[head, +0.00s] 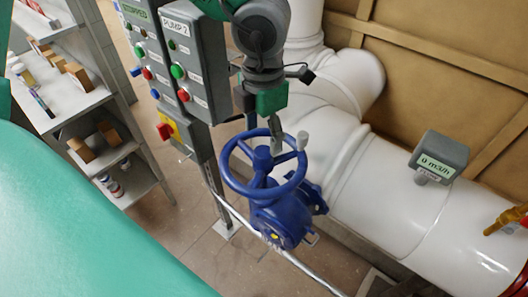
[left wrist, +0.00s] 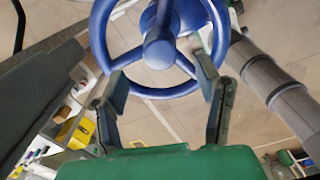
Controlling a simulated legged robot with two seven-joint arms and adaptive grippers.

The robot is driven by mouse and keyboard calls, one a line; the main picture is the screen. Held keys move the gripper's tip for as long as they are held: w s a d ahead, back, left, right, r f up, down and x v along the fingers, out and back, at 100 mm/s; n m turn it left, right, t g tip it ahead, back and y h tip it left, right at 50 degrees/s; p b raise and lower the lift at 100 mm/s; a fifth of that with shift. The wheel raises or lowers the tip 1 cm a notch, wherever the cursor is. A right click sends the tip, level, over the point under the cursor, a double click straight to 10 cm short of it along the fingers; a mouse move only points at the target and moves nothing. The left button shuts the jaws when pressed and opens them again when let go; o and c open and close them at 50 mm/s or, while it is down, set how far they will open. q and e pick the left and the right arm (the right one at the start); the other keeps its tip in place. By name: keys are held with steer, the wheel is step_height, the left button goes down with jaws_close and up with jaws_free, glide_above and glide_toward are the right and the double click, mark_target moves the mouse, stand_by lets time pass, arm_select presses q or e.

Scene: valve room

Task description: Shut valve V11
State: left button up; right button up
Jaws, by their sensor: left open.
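A blue valve with a round, spoked handwheel (head: 263,161) stands at the middle of the head view, beside a white pipe. A small tag hangs low on its body, too small to read, so I cannot confirm it is V11. My left gripper (head: 272,134) points down at the wheel from above, over its far side. In the left wrist view the wheel (left wrist: 160,50) lies beyond my open fingers (left wrist: 160,73), which straddle its near part. I cannot tell whether they touch it. My right gripper is not in view.
Control boxes, one marked PUMP 2 (head: 196,62), stand left of my left arm. A shelf (head: 62,100) with boxes and bottles is further left. A flow display (head: 439,157) reading 0 m3/h sits on the white pipe (head: 385,200). A yellow handle (head: 507,219) is at far right.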

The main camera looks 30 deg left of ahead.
mark_target(263, 151)
arm_select(q)
steer(key=shift+f+b, duration=1.45)
steer(key=shift+f, duration=1.8)
steer(key=shift+c, duration=0.4)
